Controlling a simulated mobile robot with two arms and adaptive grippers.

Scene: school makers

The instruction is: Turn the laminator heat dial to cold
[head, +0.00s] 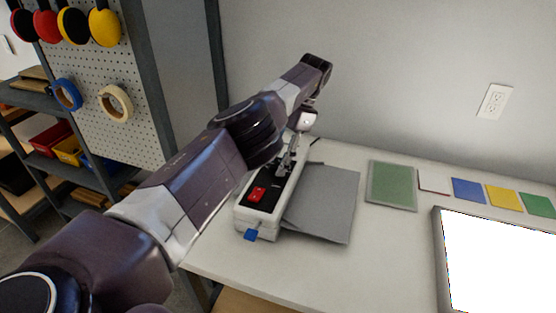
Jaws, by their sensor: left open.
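The laminator (243,216) is a long white machine with a black top panel on the left part of the white table. A red switch (258,194) sits on the near part of its panel, and a blue tab (250,235) sticks out at its near end. My left arm reaches across the picture, and my left gripper (285,165) points down over the far part of the panel. It is open. The heat dial cannot be made out; my gripper and arm cover that part of the panel. Whether the fingers touch it cannot be told. My right gripper is out of view.
A grey sheet (328,200) lies against the laminator's right side. A green mat (391,186), several coloured squares (468,190) and a bright white panel with a dark frame (437,238) lie to the right. A pegboard (122,60) and shelves stand left. The table's front middle is clear.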

